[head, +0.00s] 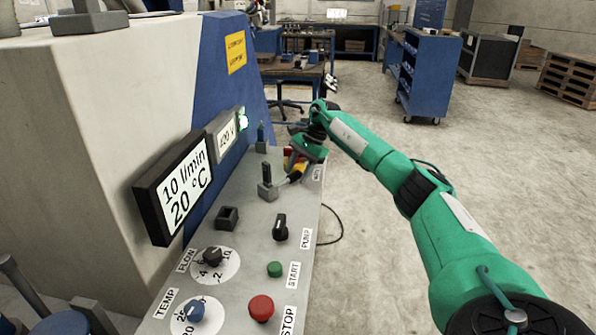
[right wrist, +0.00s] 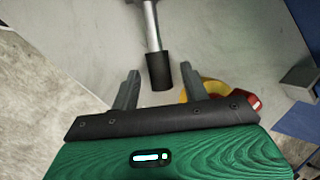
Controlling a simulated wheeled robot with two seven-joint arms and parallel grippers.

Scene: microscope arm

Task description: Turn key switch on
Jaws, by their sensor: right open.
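The grey control panel (head: 238,247) runs away from me along the machine. A black rotary switch (head: 281,228) sits beside the PUMP label. I cannot make out for certain which control is the key switch. My right gripper (head: 289,181) is over the far part of the panel, near a red and yellow control (head: 288,155) that it partly covers. In the right wrist view the gripper (right wrist: 160,88) is open. A metal rod with a black end (right wrist: 159,72) shows between and beyond its fingers, with no visible grip on it. My left gripper is not in view.
Black-handled levers (head: 265,172) stand on the panel's left side. Nearer are a green START button (head: 275,269), a red STOP button (head: 261,307), and FLOW (head: 212,257) and TEMP (head: 194,312) knobs. A display (head: 180,188) juts out at left. Open floor lies right.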

